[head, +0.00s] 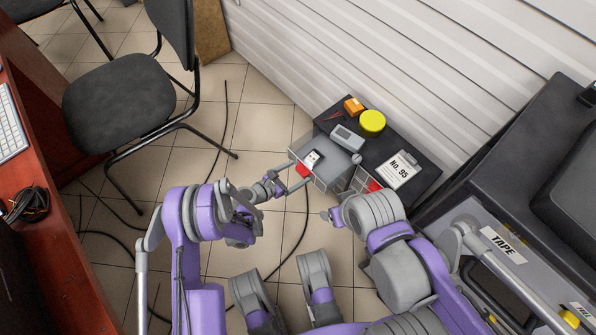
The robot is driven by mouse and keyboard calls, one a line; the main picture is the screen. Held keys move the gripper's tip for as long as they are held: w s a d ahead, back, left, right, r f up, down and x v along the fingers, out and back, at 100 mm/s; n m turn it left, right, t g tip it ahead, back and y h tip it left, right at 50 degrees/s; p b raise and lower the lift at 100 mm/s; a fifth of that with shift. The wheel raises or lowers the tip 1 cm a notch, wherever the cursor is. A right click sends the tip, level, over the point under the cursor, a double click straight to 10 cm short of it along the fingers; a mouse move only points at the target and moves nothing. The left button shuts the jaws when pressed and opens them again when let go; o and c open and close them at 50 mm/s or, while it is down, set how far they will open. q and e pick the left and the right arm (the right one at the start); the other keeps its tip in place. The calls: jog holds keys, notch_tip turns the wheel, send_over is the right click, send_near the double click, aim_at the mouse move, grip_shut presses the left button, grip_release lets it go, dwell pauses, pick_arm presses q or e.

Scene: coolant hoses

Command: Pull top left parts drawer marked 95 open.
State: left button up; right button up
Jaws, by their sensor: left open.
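A dark parts cabinet (425,183) stands on the floor against the white slatted wall. A card on its top reads "No. 95" (400,170). A grey, see-through drawer (336,172) at the cabinet's left stands out from the front, with its inside showing from above. A red piece and a small black-and-white piece show at it. I cannot read a mark on its front. My left gripper (288,183) is open at the drawer's front edge; whether it touches is unclear. My right arm's end (330,215) is in front of the cabinet; its fingers are not clear.
A yellow round tin (372,122), an orange box (354,106) and a grey meter (347,138) lie on the cabinet. A black chair (120,105) stands left. Black cables cross the tiled floor.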

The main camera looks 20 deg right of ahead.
pick_arm(q)
jog(key=p+v, duration=0.1)
jog(key=v, duration=0.8)
jog(key=shift+s+a+r+p, duration=0.15)
jog(key=shift+a+r+p, duration=0.1)
jog(key=shift+p, duration=0.1)
pick_arm(e)
jog(key=shift+v, duration=0.8)
pick_arm(q)
jog(key=shift+f, duration=0.1)
pick_arm(e)
jog(key=shift+w, duration=0.15)
